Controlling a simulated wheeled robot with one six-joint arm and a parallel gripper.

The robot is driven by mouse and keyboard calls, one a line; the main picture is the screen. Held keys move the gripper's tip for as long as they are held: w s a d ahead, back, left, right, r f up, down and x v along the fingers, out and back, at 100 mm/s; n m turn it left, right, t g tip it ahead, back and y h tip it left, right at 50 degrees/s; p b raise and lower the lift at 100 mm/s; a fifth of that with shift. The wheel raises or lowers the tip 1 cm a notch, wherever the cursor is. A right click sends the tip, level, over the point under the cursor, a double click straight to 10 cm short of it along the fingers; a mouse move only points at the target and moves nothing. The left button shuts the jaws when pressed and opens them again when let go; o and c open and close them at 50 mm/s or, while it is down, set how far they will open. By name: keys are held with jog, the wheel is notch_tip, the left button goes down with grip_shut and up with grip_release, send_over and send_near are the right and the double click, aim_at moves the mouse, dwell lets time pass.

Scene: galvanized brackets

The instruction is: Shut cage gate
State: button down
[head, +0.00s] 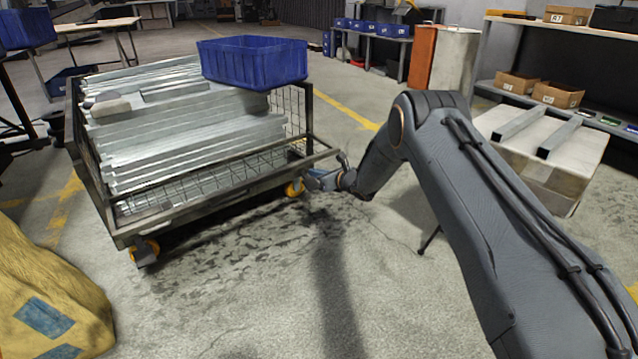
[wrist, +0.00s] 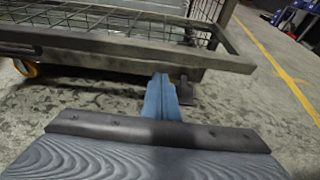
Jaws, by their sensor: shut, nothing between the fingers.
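The cage trolley (head: 90,165) stands at the left with mesh sides and orange wheels, loaded with a stack of galvanized brackets (head: 190,140). Its mesh gate (head: 225,200) is on the near side, folded down and sloping outward, with its dark outer rail nearest me. In the wrist view the gate's rail (wrist: 130,47) crosses the top, with mesh behind it. My gripper (head: 318,178) is at the gate's right near corner. Its blue fingers (wrist: 160,97) are shut and empty, with their tips just at or below the rail. I cannot tell whether they touch it.
A blue bin (head: 253,65) sits on top of the brackets. A yellow sack-like bulk (head: 45,295) is at the lower left. A box with two metal bars (head: 545,160) stands at the right beside shelving. The floor in front of the trolley is clear.

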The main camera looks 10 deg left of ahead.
jog(key=shift+r, duration=0.85)
jog(key=shift+s+r, duration=0.1)
jog(key=shift+r, duration=0.05)
